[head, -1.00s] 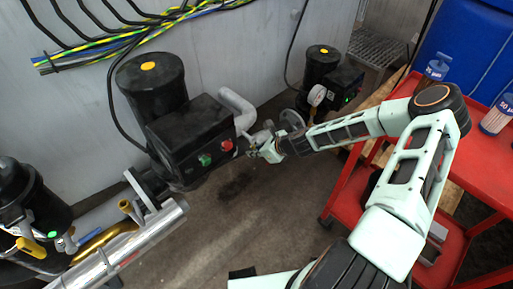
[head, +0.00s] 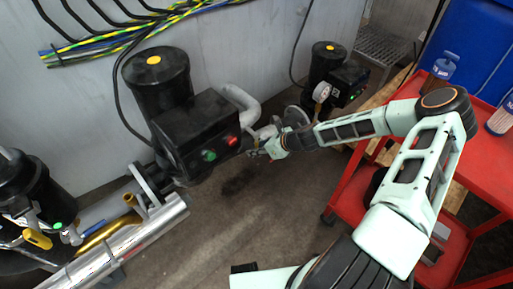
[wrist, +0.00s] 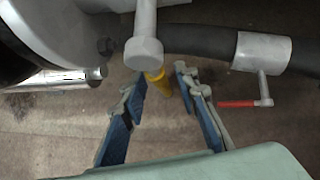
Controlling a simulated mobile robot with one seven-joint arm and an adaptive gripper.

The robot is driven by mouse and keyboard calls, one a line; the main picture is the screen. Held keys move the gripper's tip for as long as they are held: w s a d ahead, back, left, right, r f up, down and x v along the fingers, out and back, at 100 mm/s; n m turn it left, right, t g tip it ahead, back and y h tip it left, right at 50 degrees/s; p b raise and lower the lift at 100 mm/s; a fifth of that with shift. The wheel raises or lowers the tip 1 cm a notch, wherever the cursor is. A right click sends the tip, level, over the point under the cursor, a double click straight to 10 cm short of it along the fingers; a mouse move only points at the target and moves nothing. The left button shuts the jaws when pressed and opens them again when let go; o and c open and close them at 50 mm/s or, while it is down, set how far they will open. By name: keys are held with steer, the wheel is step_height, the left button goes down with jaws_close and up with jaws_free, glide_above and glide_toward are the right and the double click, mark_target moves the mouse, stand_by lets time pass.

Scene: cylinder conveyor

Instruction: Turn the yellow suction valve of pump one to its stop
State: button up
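A yellow part (wrist: 156,80), probably the valve handle, shows in the wrist view just beyond my fingertips, partly hidden by a grey hex-ended fitting (wrist: 145,50). My gripper (wrist: 162,86) is open, its two blue-padded fingers apart on either side of the line to the yellow part. I see no contact with it. In the head view my gripper (head: 252,153) is low beside the black pump (head: 160,100) with a yellow dot on top. The yellow part between the fingers is too small to make out there.
A red handle (wrist: 237,104) hangs from a grey collar on a black hose (wrist: 200,42), right of my fingers. Another yellow handle (head: 37,238) is on the left unit. A pressure gauge (head: 322,92) and a red cart (head: 410,170) stand right. Open floor lies below.

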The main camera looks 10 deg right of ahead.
steer(key=shift+d, duration=0.1)
steer(key=shift+d+r, duration=0.15)
steer(key=shift+r, duration=0.05)
steer(key=v, duration=1.1)
steer(key=shift+s+r, duration=0.2)
steer(key=shift+d, duration=0.1)
